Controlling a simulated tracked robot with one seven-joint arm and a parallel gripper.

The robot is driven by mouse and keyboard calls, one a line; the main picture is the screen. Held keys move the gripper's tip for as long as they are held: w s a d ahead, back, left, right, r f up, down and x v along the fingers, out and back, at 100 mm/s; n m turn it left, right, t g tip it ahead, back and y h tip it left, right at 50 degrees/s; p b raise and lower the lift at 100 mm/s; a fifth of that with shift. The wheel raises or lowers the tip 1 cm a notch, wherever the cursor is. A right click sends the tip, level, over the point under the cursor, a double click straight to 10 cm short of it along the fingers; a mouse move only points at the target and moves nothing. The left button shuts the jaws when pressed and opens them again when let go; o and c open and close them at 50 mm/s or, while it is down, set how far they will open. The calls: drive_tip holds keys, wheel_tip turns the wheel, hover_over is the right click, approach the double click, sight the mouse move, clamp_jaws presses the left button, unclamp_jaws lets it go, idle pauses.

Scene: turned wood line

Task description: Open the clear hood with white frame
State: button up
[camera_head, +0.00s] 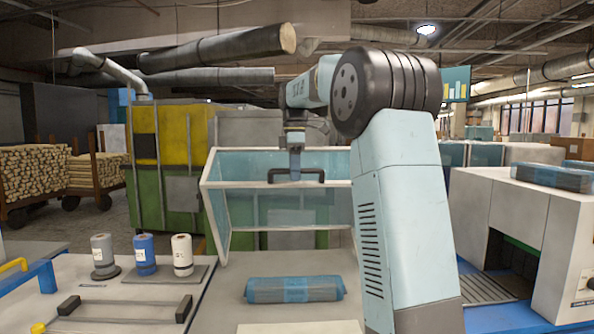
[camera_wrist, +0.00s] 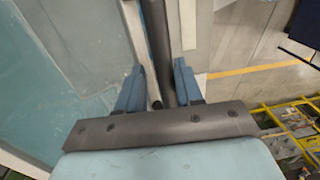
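The clear hood with white frame (camera_head: 207,205) stands left of centre in the head view, with blue-tinted panes. Its frame is tilted, with its lower part behind the wrapped package. A dark bar handle (camera_head: 312,176) sits on its front crossbar. My gripper (camera_head: 294,176) reaches down to this handle from above. In the wrist view, the handle (camera_wrist: 156,45) runs between the two blue fingers of my gripper (camera_wrist: 160,85), which look closed on it from both sides. The hood pane (camera_wrist: 75,50) fills the left of that view. My arm hides the hood's right end.
A blue-grey wrapped package (camera_head: 294,290) lies on the bed in front of the hood. A white machine (camera_head: 520,220) stands at right.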

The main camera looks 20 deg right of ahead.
drive_tip(key=shift+o, duration=0.8)
drive_tip(key=shift+d+r, duration=0.1)
drive_tip(key=shift+d, duration=0.05)
drive_tip(key=shift+s, duration=0.1)
drive_tip(key=shift+d, duration=0.1)
drive_tip(key=shift+r, duration=0.2)
wheel_tip(320, 180, up, 13)
drive_tip(key=w, duration=0.1)
drive_tip(key=shift+r, duration=0.1)
